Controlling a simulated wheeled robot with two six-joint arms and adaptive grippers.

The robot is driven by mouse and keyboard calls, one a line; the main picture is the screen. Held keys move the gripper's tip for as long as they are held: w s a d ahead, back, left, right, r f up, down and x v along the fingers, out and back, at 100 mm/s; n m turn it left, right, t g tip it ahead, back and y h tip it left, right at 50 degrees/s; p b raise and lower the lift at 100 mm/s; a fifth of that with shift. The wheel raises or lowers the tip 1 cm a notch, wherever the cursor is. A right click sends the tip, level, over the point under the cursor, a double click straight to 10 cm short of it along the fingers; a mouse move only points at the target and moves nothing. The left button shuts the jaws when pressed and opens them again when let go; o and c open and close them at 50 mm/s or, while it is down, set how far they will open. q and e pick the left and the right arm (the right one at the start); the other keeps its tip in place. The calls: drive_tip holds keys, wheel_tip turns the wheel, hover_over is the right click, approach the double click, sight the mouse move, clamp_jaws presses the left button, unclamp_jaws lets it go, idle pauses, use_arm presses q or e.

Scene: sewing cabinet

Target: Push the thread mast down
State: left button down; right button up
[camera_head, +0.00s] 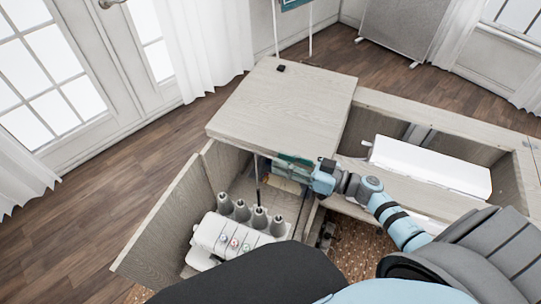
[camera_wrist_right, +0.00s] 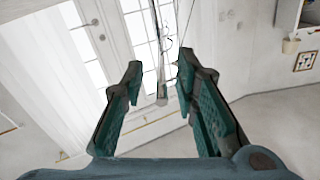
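A white serger (camera_head: 232,238) with several grey thread cones stands in the open left part of the cabinet. The thread mast (camera_head: 258,178) shows as a thin dark upright rod behind the cones, its upper part hidden by the cabinet top. In the right wrist view a thin rod (camera_wrist_right: 161,90), apparently the mast, shows between the finger tips with thin wires near it. My right gripper (camera_head: 287,166) is beside the mast at the cabinet top's front edge. Its teal fingers (camera_wrist_right: 160,80) are spread open, with no visible contact on the rod. My left gripper is not in view.
The wooden cabinet top (camera_head: 290,105) lies just behind my right gripper. An open cabinet door (camera_head: 165,230) stands left of the serger. A white machine (camera_head: 430,165) sits in the recess at right. Open wood floor (camera_head: 120,170) lies to the left.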

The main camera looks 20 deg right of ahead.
sight(257, 153)
drive_tip(key=x, duration=0.4)
drive_tip(key=shift+w+a, duration=0.1)
drive_tip(key=shift+a, duration=0.05)
clamp_jaws()
